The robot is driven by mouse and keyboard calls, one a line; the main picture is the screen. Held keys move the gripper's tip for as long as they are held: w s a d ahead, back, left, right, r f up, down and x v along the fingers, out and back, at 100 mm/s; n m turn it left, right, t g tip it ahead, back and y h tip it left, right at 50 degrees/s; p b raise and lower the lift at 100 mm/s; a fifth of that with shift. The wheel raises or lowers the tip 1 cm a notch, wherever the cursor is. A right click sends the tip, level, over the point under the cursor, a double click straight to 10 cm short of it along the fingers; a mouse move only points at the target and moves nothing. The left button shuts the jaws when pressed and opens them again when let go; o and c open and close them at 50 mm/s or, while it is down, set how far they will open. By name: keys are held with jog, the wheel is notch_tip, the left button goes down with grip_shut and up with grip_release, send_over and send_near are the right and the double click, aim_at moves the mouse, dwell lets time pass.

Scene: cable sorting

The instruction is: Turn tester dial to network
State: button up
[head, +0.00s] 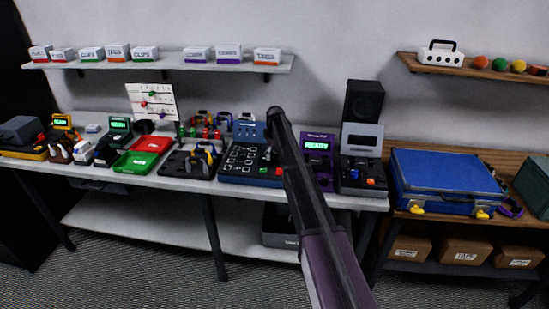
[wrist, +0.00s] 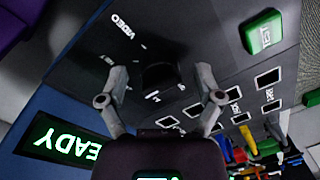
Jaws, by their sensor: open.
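The tester's dark panel (wrist: 205,30) fills much of the wrist view. Its round black dial (wrist: 160,76) sits between the two fingers of my gripper (wrist: 160,82), one finger on each side. The fingers are open, and I cannot tell whether they touch the dial. A green "TEST" button (wrist: 263,35) is at the upper right. In the head view, a dark socket panel (head: 240,160) lies left of my arm, which hides the gripper.
A lit "READY" screen (wrist: 65,145) is at the lower left of the wrist view. Several sockets and coloured cable plugs (wrist: 255,145) are at the right. In the head view, a purple device (head: 318,143) stands right of my arm, and a red-green tray (head: 147,145) lies left.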

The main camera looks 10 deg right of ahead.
dwell(0.3)
jog(key=c, duration=1.1)
jog(key=shift+d, duration=0.15)
jog(key=shift+c, duration=0.2)
jog(key=shift+m, duration=1.8)
jog(key=m, duration=0.5)
jog(key=shift+t, duration=0.3)
